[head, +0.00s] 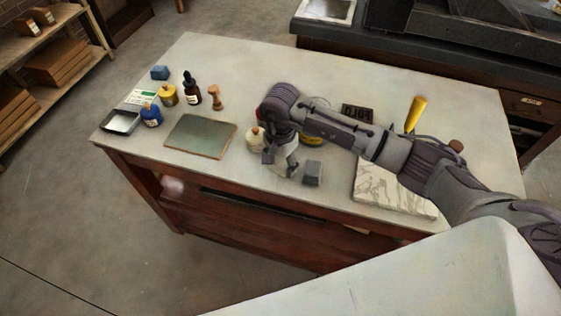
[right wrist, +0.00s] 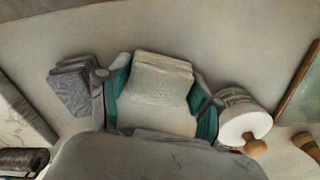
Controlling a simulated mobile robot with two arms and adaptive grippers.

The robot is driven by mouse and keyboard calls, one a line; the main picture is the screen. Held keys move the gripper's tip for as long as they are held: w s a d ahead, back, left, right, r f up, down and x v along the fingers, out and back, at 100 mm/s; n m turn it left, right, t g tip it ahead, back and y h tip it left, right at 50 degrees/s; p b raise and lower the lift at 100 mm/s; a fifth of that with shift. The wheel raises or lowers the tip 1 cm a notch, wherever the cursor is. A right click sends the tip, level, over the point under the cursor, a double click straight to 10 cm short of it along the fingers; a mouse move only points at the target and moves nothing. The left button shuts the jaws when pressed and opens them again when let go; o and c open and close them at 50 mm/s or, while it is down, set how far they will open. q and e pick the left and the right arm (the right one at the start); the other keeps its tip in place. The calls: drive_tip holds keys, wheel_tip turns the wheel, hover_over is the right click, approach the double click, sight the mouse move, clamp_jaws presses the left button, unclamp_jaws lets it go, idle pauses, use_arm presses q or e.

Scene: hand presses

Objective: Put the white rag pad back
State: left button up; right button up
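The white rag pad (right wrist: 160,82) is a folded, textured cloth block in the right wrist view. It lies between the teal-lined fingers of my right gripper (right wrist: 160,95), with both fingers against its sides. In the head view this gripper (head: 280,164) points down near the front edge of the table, and it largely hides the pad. I cannot tell whether the pad touches the tabletop. A grey rag pad (head: 313,173) lies just to the right; it also shows at left in the right wrist view (right wrist: 74,86). My left gripper is not in view.
A cream pot (head: 255,138) stands close left of the gripper. Further left are a green-grey plate (head: 201,136), a wooden stamp (head: 215,97), bottles, jars and a small metal tray (head: 121,121). A marble slab (head: 390,193) lies right, under my forearm. The table's back middle is clear.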

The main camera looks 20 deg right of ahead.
sight(280, 162)
drive_tip(key=o, duration=0.4)
drive_tip(key=shift+r, duration=0.2)
wheel_tip(280, 162, up, 12)
drive_tip(key=b, duration=0.1)
idle(0.6)
